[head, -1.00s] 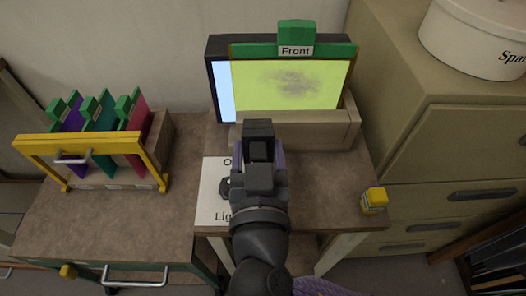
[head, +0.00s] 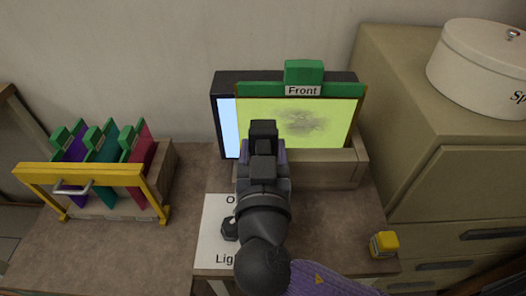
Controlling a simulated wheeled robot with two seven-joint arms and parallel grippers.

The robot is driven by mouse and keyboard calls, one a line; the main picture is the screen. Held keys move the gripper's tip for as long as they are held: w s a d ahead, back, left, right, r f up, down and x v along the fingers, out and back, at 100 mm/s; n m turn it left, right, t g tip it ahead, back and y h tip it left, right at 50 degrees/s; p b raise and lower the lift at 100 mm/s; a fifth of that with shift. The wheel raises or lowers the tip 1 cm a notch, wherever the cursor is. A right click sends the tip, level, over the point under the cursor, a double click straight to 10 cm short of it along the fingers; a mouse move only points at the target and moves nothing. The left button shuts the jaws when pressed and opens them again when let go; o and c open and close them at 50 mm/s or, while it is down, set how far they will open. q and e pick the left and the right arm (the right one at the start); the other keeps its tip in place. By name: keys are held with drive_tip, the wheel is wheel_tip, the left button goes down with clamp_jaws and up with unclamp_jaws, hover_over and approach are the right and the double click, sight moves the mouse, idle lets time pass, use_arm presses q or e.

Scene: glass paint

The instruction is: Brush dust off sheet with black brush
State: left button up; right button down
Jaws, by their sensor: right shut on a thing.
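The yellow-green sheet (head: 335,112) stands upright in a frame with a green top bar and a tab labelled "Front" (head: 303,90). A grey dust smudge (head: 302,121) lies on its middle. My right gripper (head: 263,136) is in front of the sheet's lower left part and covers some of it. It is shut on what seems to be the black brush (head: 263,128); my gripper and arm hide most of it, and I cannot tell whether it touches the sheet. My left gripper is out of view.
A wooden ledge (head: 325,171) holds the sheet before a lit panel (head: 228,127). A black knob (head: 230,228) sits on a white label (head: 212,235). A yellow-topped jar (head: 384,244) stands right. A yellow rack (head: 92,175) with coloured sheets stands left. A cabinet borders the right.

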drive_tip(key=shift+w, duration=0.35)
drive_tip(key=shift+w, duration=0.65)
drive_tip(key=shift+d, duration=0.1)
